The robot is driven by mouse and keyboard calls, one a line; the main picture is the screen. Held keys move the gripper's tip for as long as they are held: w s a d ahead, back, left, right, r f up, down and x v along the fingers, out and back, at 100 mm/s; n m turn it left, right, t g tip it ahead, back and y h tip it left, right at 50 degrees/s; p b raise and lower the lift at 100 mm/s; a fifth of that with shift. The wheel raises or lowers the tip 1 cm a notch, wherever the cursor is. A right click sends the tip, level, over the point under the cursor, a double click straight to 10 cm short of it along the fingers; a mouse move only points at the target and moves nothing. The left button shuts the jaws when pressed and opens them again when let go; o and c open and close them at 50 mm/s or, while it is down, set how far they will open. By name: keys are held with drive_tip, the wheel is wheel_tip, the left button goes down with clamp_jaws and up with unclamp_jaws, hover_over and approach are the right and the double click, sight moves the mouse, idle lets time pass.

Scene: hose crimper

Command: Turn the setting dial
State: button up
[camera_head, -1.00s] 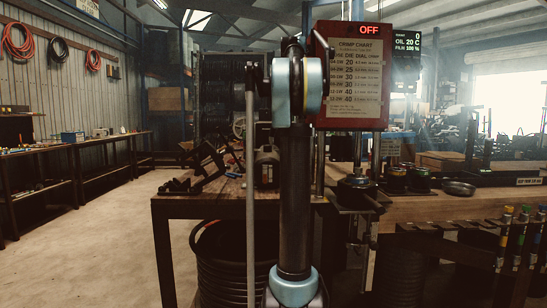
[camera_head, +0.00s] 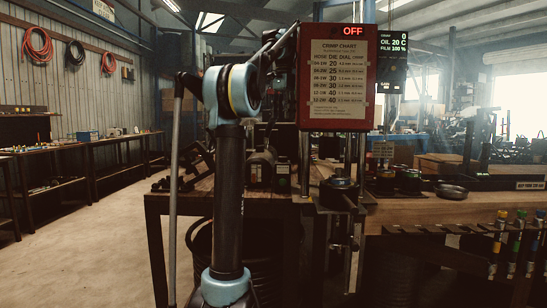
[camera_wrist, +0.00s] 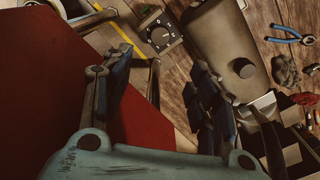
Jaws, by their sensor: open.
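The setting dial (camera_wrist: 159,36) shows in the wrist view as a small round knob on a dark square box with pale marks around it. It sits on the wooden bench, beyond my fingertips and near the top of the picture. In the head view, a small dark box (camera_head: 282,178) on the bench beside the motor seems to be the same unit; its knob is too small to read. My gripper (camera_wrist: 157,78) is open, with its fingers apart and nothing between them. It is above the bench and not touching the dial. In the head view the gripper is hidden.
The red crimp chart box (camera_head: 367,75) reads OFF; its red side (camera_wrist: 50,90) fills the left of the wrist view. A grey cylindrical motor (camera_wrist: 222,45) lies right of the dial. Blue-handled pliers (camera_wrist: 290,36) lie farther right. The floor at left is open.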

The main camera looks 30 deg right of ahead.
sight(283, 157)
wheel_tip(283, 157, down, 17)
drive_tip(key=shift+a+f, duration=0.1)
drive_tip(key=shift+f, duration=0.05)
idle(0.6)
drive_tip(key=shift+c, duration=0.5)
drive_tip(key=c, duration=1)
